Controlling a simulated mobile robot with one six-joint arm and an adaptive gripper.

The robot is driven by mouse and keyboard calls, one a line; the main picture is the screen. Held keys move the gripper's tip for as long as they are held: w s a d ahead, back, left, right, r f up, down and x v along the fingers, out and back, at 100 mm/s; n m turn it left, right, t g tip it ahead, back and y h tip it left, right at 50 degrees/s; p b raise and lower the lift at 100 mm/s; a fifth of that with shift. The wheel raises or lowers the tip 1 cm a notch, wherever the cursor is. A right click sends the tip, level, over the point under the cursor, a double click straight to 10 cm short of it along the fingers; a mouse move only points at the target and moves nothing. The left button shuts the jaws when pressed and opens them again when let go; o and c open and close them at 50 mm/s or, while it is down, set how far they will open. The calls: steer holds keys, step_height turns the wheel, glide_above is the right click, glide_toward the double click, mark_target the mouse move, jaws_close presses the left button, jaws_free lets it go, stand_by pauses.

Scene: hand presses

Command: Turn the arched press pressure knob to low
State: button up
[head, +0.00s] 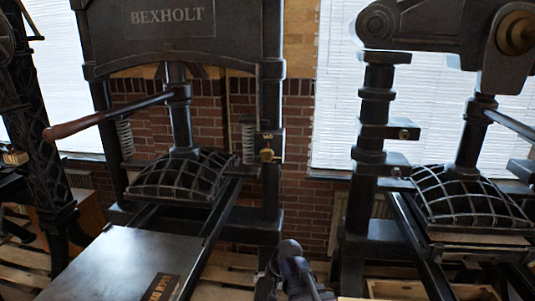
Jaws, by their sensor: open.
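The arched press (180,45) is the dark press lettered BEXHOLT at left centre, with an arch under its top beam. A small brass knob (267,155) sits on its right-hand column, below a small brass plate (266,135) whose marks are too small to read. The knob's setting cannot be read. Nothing touches the knob. A dark rounded part at the bottom centre looks like part of my arm, below and slightly right of the knob. No gripper fingers can be made out.
The arched press's wooden-gripped lever (100,118) sticks out left. Its flat bed (130,260) reaches toward me on rails. A second press (440,30) stands right, with a small knob (403,134) on its column. Between the presses is a gap before a brick wall (300,205).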

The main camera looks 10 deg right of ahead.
steer(key=w+a+r+m+t+y+p, duration=0.25)
steer(key=w+r+m+t, duration=0.3)
steer(key=w+r, duration=0.3)
steer(key=w+a+r+m+t+y+p, duration=0.15)
steer(key=w+a+r+m+t, duration=0.25)
steer(key=w+r+m, duration=0.4)
steer(key=w+d+r+m+t+h+p, duration=0.3)
steer(key=w+r+m+t+h, duration=0.25)
steer(key=r+m, duration=0.4)
steer(key=m+g+h+p, duration=0.15)
steer(key=m+h, duration=0.55)
steer(key=m, duration=0.7)
glide_toward(266, 157)
steer(key=shift+p+v, duration=0.4)
steer(key=shift+v, duration=0.75)
steer(key=shift+d, duration=0.15)
steer(key=x, duration=1.3)
steer(key=shift+w, duration=0.35)
